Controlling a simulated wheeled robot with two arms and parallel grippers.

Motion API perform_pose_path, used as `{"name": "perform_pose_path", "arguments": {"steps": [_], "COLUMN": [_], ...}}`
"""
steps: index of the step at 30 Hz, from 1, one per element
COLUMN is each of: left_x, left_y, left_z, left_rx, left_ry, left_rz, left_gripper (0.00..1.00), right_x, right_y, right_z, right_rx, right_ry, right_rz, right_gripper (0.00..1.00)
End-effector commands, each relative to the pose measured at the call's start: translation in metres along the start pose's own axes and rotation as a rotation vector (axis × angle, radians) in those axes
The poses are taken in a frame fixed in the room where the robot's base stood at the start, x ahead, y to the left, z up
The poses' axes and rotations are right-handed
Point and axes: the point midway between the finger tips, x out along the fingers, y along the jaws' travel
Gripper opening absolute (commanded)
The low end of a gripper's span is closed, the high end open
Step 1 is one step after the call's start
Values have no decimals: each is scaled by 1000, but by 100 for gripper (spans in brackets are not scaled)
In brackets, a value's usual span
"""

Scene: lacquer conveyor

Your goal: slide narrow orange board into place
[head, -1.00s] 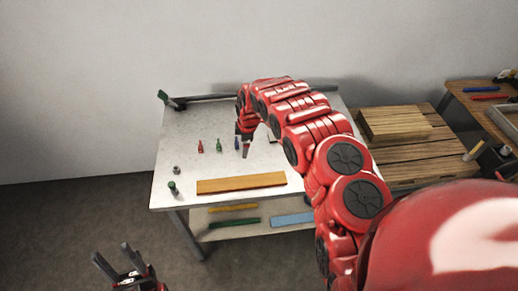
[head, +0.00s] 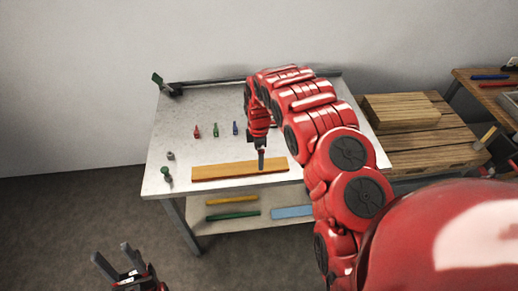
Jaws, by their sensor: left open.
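The orange board (head: 222,172) lies flat along the front part of the light grey table (head: 190,105), a little back from its front edge. My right gripper (head: 261,166) points down at the board's right half; its tip overlaps the board in the head view. I cannot tell whether it touches the board, and its jaws look like one dark narrow shape. My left gripper (head: 112,262) is at the lower left, open and empty, in front of the table and away from the board.
Small red (head: 197,132), green (head: 215,130) and blue (head: 235,128) bottles stand behind the board. A green-topped bottle (head: 166,174) and a small grey piece (head: 171,156) stand left of it. A dark rail (head: 215,85) runs along the back. Boards lie on the lower shelf (head: 250,230).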

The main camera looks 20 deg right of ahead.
Motion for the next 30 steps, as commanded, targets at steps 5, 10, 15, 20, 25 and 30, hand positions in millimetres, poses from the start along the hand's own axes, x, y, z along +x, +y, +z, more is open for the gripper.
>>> {"name": "perform_pose_path", "arguments": {"steps": [5,10,15,20,25,30], "left_x": [15,20,22,22,22,22], "left_y": [-1,-1,-1,-1,-1,-1], "left_z": [-3,-3,-4,-4,-4,-4], "left_rx": [0,0,0,0,0,0], "left_ry": [0,0,0,0,0,0], "left_rz": [0,0,0,0,0,0], "left_gripper": [50,50,50,50,50,50], "right_x": [24,42,51,53,54,54], "right_y": [-1,0,2,2,1,1], "right_z": [0,-1,-1,0,0,0], "right_rx": [2,1,1,1,1,1], "right_ry": [1,2,1,0,0,1], "right_rz": [-3,0,3,3,3,3], "right_gripper": [100,100,100,100,100,71]}}
